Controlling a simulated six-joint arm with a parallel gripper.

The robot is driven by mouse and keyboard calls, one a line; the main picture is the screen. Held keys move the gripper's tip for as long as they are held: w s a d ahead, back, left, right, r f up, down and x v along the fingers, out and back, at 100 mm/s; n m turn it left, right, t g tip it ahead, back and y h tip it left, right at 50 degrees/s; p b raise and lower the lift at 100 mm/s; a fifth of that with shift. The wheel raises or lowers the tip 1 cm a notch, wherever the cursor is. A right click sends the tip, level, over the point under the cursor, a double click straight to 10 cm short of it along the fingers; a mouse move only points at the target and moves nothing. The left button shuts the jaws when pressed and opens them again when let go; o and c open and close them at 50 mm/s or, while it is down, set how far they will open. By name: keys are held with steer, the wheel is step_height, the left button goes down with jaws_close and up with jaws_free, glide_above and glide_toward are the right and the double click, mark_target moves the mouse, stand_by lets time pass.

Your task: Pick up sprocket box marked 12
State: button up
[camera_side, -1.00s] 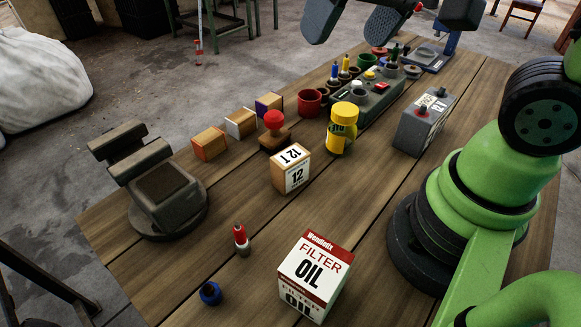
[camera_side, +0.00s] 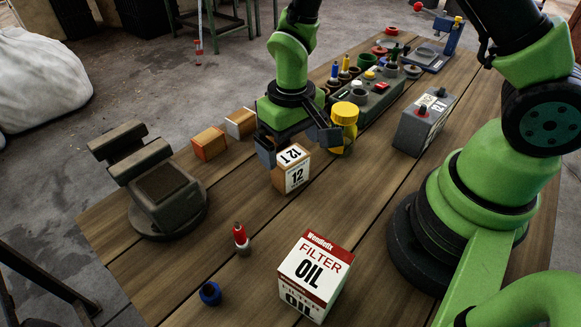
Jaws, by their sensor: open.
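The sprocket box marked 12 (camera_side: 290,176) stands upright on the wooden bench near its middle. It is orange-brown, with a white label reading 12 on the front and more print on top. My gripper (camera_side: 294,150) is just above and behind the box, pointing down. Its dark jaws are open, one finger at the box's left and the other above its right side. I cannot tell whether either finger touches the box.
A yellow bottle (camera_side: 343,125) stands close behind the right finger. Small boxes (camera_side: 209,143) stand to the left, near a dark vise (camera_side: 160,190). A white oil filter box (camera_side: 315,275), a red-capped tube (camera_side: 241,238) and a blue knob (camera_side: 210,293) are in front. A grey battery (camera_side: 425,121) stands right.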

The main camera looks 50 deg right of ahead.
mark_target(291, 155)
steer(key=shift+a+f, duration=0.1)
steer(key=shift+f, duration=2.7)
steer(key=shift+c, duration=0.2)
steer(key=c, duration=1)
